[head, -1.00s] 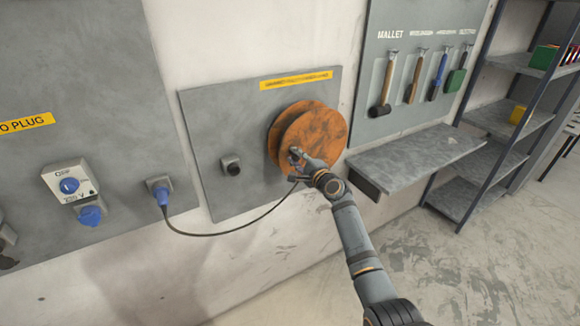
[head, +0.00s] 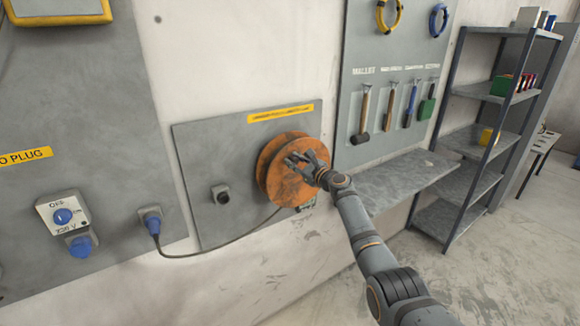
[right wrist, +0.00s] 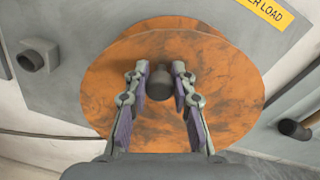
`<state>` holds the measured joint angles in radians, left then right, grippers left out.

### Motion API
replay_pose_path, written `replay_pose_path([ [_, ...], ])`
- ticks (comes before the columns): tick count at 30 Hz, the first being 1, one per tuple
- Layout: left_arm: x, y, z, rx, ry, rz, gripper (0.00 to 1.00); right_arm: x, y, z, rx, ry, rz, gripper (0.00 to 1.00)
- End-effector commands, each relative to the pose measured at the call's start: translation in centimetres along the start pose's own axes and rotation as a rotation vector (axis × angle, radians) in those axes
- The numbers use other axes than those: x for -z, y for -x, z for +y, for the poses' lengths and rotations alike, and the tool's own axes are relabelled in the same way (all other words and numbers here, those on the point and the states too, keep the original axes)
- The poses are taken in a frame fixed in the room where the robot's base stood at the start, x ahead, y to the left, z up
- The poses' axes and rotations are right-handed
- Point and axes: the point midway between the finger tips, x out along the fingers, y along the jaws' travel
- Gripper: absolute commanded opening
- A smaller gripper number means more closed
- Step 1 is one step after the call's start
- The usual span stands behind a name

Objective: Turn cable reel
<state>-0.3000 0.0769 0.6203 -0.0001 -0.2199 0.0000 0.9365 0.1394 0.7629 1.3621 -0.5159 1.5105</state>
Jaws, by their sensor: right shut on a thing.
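The orange cable reel (head: 275,172) is mounted on a grey wall panel; it also shows in the right wrist view (right wrist: 228,92). A dark round handle (right wrist: 160,82) stands out from its face. My right gripper (right wrist: 160,68) is shut on this handle, with one finger on each side. In the head view my right gripper (head: 300,160) is at the upper right of the reel's face. My left gripper is not in view.
A black socket (head: 221,194) sits left of the reel. A grey wall shelf (head: 400,182) juts out at the right, under the hanging tools (head: 388,110). A shelving rack (head: 490,130) stands farther right.

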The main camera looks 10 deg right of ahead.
Motion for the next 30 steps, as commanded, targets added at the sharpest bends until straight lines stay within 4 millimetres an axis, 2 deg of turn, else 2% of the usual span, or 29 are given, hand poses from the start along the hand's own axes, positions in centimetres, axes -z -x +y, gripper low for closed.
replay_pose_path([
  [6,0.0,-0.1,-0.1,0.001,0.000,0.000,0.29,0.0,0.1,-1.3,0.001,-0.112,-0.004,0.00],
  [12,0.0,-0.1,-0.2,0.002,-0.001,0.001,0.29,0.0,0.1,-1.8,-0.001,-0.169,-0.007,0.00],
  [28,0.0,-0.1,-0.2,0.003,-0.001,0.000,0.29,0.1,0.1,-2.0,-0.002,-0.189,-0.007,0.00],
  [29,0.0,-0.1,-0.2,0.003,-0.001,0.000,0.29,0.1,0.1,-2.0,-0.002,-0.189,-0.007,0.26],
  [30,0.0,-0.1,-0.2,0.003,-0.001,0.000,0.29,0.1,0.1,-2.0,-0.002,-0.189,-0.007,0.31],
])
